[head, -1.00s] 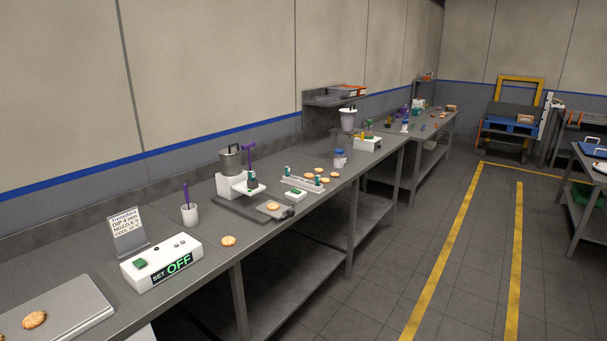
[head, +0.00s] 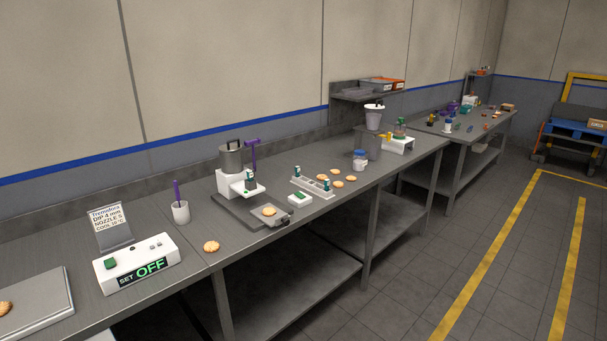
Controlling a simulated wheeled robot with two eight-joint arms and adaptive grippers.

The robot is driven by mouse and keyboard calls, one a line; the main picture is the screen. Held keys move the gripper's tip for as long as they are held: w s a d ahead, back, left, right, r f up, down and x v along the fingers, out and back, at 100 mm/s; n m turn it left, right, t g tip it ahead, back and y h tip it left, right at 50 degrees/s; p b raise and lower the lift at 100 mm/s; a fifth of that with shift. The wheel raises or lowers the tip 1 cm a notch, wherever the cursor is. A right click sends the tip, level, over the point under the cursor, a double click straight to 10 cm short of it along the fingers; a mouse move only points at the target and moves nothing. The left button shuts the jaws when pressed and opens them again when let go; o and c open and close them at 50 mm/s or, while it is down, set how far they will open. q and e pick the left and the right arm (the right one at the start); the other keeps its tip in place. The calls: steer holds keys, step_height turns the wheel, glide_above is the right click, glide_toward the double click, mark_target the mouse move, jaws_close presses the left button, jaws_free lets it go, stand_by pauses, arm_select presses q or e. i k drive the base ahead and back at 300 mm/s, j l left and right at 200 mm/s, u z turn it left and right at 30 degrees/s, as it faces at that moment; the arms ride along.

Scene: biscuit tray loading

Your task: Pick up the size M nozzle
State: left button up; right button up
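A long grey rack (head: 311,188) lies on the workbench right of the white dosing machine (head: 238,181). A small dark green and white piece stands at each end of the rack, a rear one (head: 296,172) and a front one (head: 327,185); they look like nozzles. A similar dark green piece (head: 250,181) sits under the machine's outlet. No size marking is legible at this distance, so I cannot tell which is size M. Neither of my grippers is in view.
A small white box with a green top (head: 299,199) lies before the rack, and biscuits (head: 336,182) lie behind it. A sign (head: 110,228) and a control box reading OFF (head: 137,263) stand at left. Floor at right is clear.

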mark_target(249, 173)
steer(key=i+u, duration=0.25)
steer(key=i+l+u, duration=0.1)
steer(key=i+u, duration=0.15)
steer(key=i+z, duration=0.3)
steer(key=i+j+z, duration=0.15)
steer(key=i+z, duration=0.2)
steer(key=k, duration=0.05)
